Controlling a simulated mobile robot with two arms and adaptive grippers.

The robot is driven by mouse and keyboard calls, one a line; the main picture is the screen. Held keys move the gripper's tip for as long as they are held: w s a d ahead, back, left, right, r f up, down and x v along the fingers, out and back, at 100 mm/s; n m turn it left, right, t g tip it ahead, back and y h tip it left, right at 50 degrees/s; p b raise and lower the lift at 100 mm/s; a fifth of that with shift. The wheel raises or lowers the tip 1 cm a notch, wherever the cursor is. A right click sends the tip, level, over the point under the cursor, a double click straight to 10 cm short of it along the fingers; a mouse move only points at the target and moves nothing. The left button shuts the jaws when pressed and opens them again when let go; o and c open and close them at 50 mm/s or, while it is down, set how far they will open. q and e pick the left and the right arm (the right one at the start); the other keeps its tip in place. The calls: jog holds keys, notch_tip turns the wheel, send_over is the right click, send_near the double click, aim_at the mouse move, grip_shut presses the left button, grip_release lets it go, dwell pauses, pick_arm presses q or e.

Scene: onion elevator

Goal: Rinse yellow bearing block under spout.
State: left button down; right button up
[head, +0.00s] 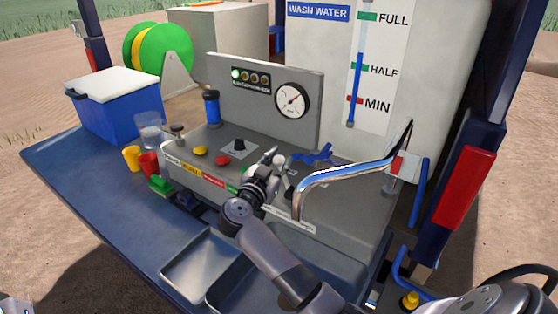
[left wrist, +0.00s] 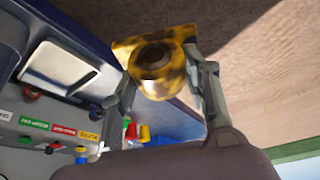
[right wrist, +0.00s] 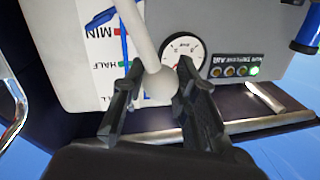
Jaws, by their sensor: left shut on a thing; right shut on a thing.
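The yellow bearing block (left wrist: 178,75), with dark dirty patches and a round bore, sits between the fingers of my left gripper (left wrist: 160,88) in the left wrist view, shut on it. The block does not show in the head view. My right gripper (head: 270,172) is at the console, shut on the round white knob of a lever (right wrist: 157,82), seen in the right wrist view. The chrome spout (head: 345,174) curves from the right, its tip pointing down over the grey sink (head: 318,262). No water stream shows below it.
Yellow (head: 132,158) and red (head: 149,164) cups, a clear cup (head: 150,131) and a blue cooler (head: 117,105) are at left. A red-panelled post (head: 463,187) bounds the right. The blue counter's left front (head: 75,180) is clear.

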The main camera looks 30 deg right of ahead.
grip_shut()
pick_arm(q)
notch_tip(320, 180, up, 3)
jog(key=shift+f+p, duration=0.2)
jog(key=shift+p, duration=1.05)
pick_arm(e)
jog(key=shift+s+r+m, duration=0.3)
jog(key=shift+r, duration=0.05)
pick_arm(q)
jog(key=shift+w+r+p, duration=0.1)
jog(key=shift+r+p, duration=0.25)
pick_arm(e)
jog(key=shift+s+d+m, duration=0.15)
jog(key=shift+s+m, duration=0.05)
jog(key=shift+m, duration=0.1)
pick_arm(q)
jog(key=shift+r, duration=0.15)
pick_arm(e)
jog(key=shift+s+d+f, duration=0.1)
jog(key=shift+s, duration=0.05)
jog(key=o, duration=0.8)
grip_release()
